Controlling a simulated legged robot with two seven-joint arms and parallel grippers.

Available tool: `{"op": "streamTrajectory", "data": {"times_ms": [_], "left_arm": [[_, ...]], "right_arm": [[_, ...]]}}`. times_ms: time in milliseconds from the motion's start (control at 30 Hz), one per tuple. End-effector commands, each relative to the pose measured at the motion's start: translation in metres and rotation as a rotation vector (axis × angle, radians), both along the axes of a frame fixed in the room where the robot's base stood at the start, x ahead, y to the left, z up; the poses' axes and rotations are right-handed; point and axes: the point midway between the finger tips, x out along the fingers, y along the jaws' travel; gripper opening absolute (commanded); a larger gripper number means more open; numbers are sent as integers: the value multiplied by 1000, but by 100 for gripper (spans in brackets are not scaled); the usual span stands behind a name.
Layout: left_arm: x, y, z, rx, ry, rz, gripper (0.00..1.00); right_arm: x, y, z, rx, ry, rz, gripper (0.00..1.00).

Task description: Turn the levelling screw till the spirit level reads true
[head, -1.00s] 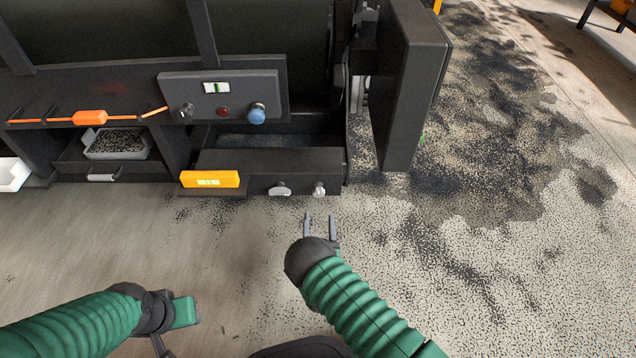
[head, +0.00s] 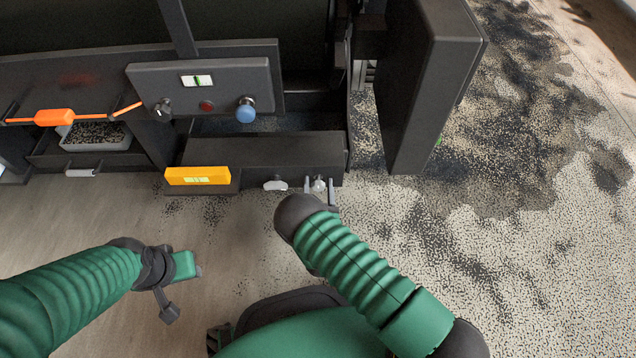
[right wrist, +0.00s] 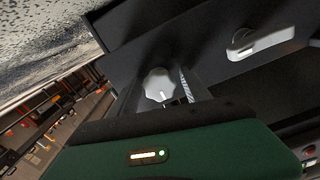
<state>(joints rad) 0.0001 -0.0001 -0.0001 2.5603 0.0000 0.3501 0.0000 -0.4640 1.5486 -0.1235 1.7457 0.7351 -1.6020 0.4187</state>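The levelling screw looks to be the pale lobed knob (head: 319,184) at the right of the dark box's front; the right wrist view shows it close up (right wrist: 159,86). My right gripper (head: 320,189) is open, with one finger on each side of the knob; I cannot tell if either touches it. The spirit level looks to be the yellow block (head: 198,176) at the box's left front. Its pale window is too small to read. My left gripper (head: 180,284) is low at the left, away from the box, its fingers unclear.
A pale wing-shaped handle (head: 275,184) sits just left of the knob. Above is a panel (head: 225,80) with a blue knob (head: 245,110), a red button and a small green-marked gauge. A dark upright slab (head: 425,90) stands at the right. Dark granules lie on the floor.

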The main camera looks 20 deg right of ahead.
Motion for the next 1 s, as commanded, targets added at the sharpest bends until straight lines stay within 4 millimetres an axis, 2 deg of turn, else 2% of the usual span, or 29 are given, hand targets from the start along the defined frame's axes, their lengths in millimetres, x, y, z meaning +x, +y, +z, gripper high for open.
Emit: {"op": "streamTrajectory", "data": {"times_ms": [67, 400, 733, 1000], "left_arm": [[0, 0, 0, 0, 0, 0, 36], [0, 0, 0, 0, 0, 0, 36], [0, 0, 6, 0, 0, 0, 36], [0, 0, 23, 0, 0, 0, 36]], "right_arm": [[0, 0, 0, 0, 0, 0, 44], [0, 0, 0, 0, 0, 0, 0], [0, 0, 1, 37, -11, 0, 0], [-1, -2, 3, 188, -52, -4, 0]]}}
